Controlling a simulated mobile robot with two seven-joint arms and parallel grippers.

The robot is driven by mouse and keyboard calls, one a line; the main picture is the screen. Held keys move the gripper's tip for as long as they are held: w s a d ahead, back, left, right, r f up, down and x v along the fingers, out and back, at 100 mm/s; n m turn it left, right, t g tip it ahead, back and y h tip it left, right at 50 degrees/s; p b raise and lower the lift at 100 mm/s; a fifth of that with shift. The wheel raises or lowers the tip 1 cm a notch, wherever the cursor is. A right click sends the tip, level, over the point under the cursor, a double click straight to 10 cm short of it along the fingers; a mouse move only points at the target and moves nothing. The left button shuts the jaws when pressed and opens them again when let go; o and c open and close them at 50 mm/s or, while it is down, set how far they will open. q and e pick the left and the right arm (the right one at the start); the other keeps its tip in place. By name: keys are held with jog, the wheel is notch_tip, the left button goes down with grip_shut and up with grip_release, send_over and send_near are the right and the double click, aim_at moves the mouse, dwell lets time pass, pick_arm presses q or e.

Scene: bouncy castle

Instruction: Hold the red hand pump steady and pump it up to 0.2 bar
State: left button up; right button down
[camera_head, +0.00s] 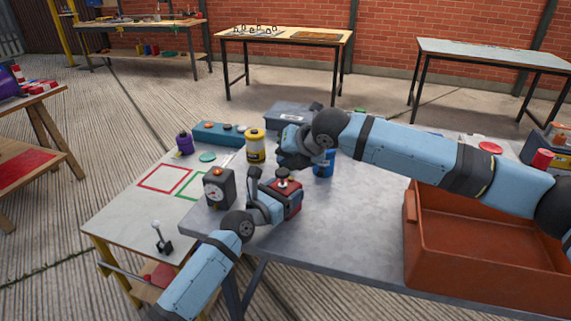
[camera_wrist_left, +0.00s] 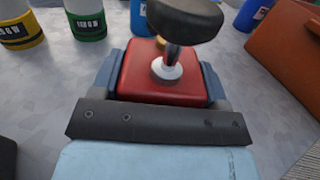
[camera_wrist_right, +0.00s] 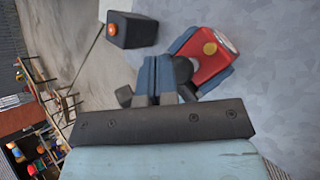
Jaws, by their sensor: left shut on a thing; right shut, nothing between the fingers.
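The red hand pump (camera_head: 290,208) stands on the grey table, with a dark knob (camera_head: 282,172) on top. My left gripper (camera_head: 270,203) is shut around the red body; the left wrist view shows its fingers (camera_wrist_left: 160,88) on both sides of the pump (camera_wrist_left: 150,82). The black knob (camera_wrist_left: 185,18) stands above a white collar there. My right gripper (camera_head: 298,150) is shut and empty, behind and above the pump. In the right wrist view its fingers (camera_wrist_right: 155,80) partly overlap the pump (camera_wrist_right: 208,68). The dark gauge box (camera_head: 218,188) stands left of the pump; its reading is too small to tell.
Yellow (camera_head: 256,146) and blue (camera_head: 323,166) cans stand behind the pump, close to my right gripper. An orange-brown crate (camera_head: 480,275) is at the right. A white table (camera_head: 130,205) with red and green outlines and a lever (camera_head: 160,238) adjoins at the left.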

pick_arm(q)
jog(key=shift+f, duration=0.15)
jog(key=o, duration=1.3)
jog(key=shift+o, duration=0.2)
